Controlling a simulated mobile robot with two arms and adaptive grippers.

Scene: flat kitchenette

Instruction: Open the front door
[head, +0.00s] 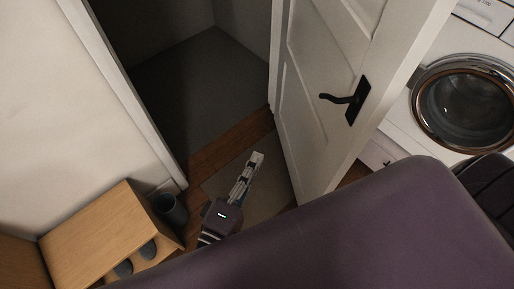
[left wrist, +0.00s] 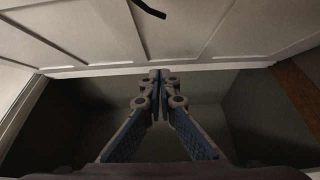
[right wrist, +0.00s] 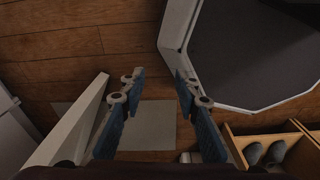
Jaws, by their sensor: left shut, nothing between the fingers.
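The white panelled front door (head: 318,95) stands swung open, with a dark gap between it and the left door frame (head: 133,105). Its black lever handle (head: 352,99) is on the face toward me. In the left wrist view the door (left wrist: 150,45) crosses the top, with part of the handle (left wrist: 148,9) at the upper edge. My left gripper (head: 255,160) is low in the doorway, left of the door and apart from the handle. Its fingertips (left wrist: 158,76) meet with nothing between them. My right gripper (right wrist: 158,82) is open and empty above the floor.
A grey mat (head: 265,190) lies on the wood floor at the doorway. A washing machine (head: 400,125) stands right of the door. The dark floor beyond the doorway (head: 190,90) is clear.

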